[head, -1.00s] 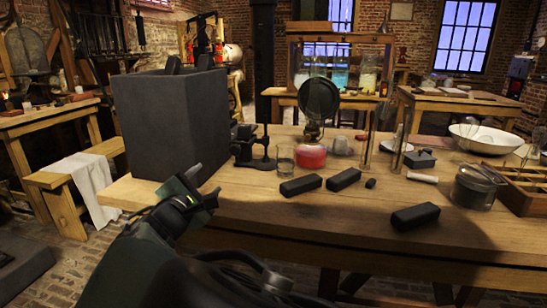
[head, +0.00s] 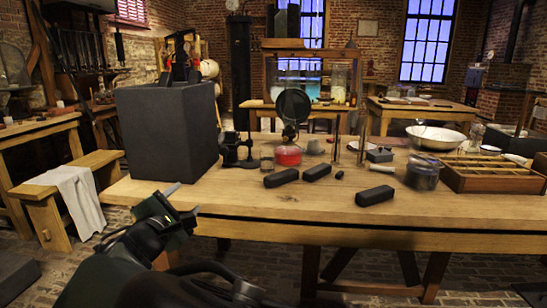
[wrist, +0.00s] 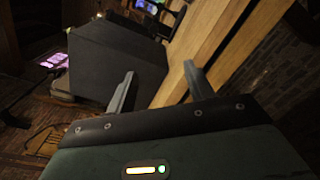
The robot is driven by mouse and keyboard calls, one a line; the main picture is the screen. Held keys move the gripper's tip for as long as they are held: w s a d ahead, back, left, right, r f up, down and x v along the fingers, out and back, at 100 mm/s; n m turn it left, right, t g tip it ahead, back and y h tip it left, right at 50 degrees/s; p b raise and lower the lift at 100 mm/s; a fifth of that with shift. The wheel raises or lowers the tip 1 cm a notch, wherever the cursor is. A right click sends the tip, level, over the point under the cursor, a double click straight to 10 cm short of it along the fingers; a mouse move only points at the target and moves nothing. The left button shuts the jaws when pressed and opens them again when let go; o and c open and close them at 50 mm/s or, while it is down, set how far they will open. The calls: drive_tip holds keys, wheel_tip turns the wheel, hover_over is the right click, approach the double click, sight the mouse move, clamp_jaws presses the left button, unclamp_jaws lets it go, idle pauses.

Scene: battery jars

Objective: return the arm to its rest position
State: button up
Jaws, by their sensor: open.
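My gripper (head: 182,199) is at the lower left of the head view, in front of the wooden table's (head: 240,205) near edge. Its two fingers are apart with nothing between them. In the wrist view my gripper (wrist: 158,84) also shows open and empty, with the dark box (wrist: 100,62) beyond its fingers to the left and the table's wooden edge (wrist: 215,40) to the right. My arm reaches up from the bottom of the head view. The gripper appears clear of the table and the box.
The tall dark box (head: 167,135) stands on the table's left end. Dark blocks (head: 375,195), a red-filled vessel (head: 288,156), a round dark disc (head: 292,105), a glass jar (head: 423,170) and a wooden tray (head: 490,178) occupy the tabletop. A bench with white cloth (head: 75,195) is left.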

drive_tip(key=s+d+f+m+g+h, duration=0.1)
drive_tip(key=d+f+m+g, duration=0.15)
drive_tip(key=d, duration=0.45)
drive_tip(key=d+f+m+g+h, duration=0.1)
drive_tip(key=d+f+m+g, duration=0.2)
drive_tip(key=d, duration=0.4)
drive_tip(key=s+d+f+m+g, duration=0.1)
drive_tip(key=d+m+g, duration=0.2)
drive_tip(key=d+g, duration=0.3)
drive_tip(key=s+d+r+m+g+y, duration=0.1)
drive_tip(key=s+d+m+g+y, duration=0.3)
drive_tip(key=s, duration=0.6)
drive_tip(key=s+d+r+m, duration=0.1)
drive_tip(key=s+d, duration=0.5)
drive_tip(key=s, duration=0.4)
drive_tip(key=s+d+r+m+g+y, duration=0.1)
drive_tip(key=s+d+m+g, duration=0.3)
drive_tip(key=s, duration=0.6)
wheel_tip(320, 180, up, 19)
drive_tip(key=n+t+p, duration=0.1)
drive_tip(key=t+p, duration=0.1)
drive_tip(key=p, duration=1.7)
drive_tip(key=shift+d, duration=0.3)
